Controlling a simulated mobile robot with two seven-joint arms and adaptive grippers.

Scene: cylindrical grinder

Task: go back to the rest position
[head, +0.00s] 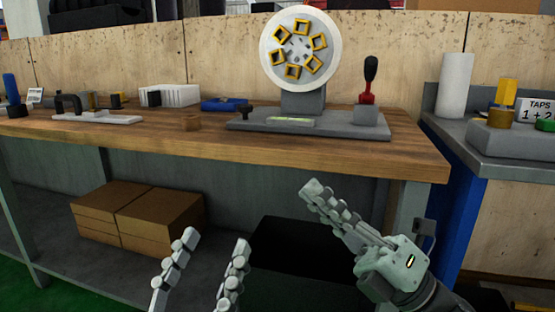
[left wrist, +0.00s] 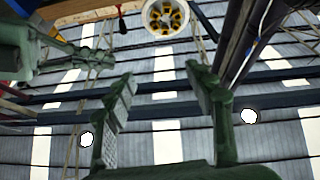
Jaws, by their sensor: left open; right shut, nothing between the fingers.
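My left gripper (head: 207,270) is at the bottom of the head view, in front of the workbench. Its two fingers stand apart with nothing between them. They also show in the left wrist view (left wrist: 160,85), pointing up and apart. My right gripper (head: 318,196) is right of it in the head view, its fingers together, pointing up and left below the bench's front edge. It holds nothing. Part of my right gripper also shows at the left of the left wrist view (left wrist: 95,57). Both grippers are clear of the bench top.
The wooden workbench (head: 300,150) carries a round white disc with yellow square pieces (head: 300,48) and a red-based lever (head: 368,80). Cardboard boxes (head: 140,213) sit on the lower shelf. A grey side table (head: 500,150) stands at right.

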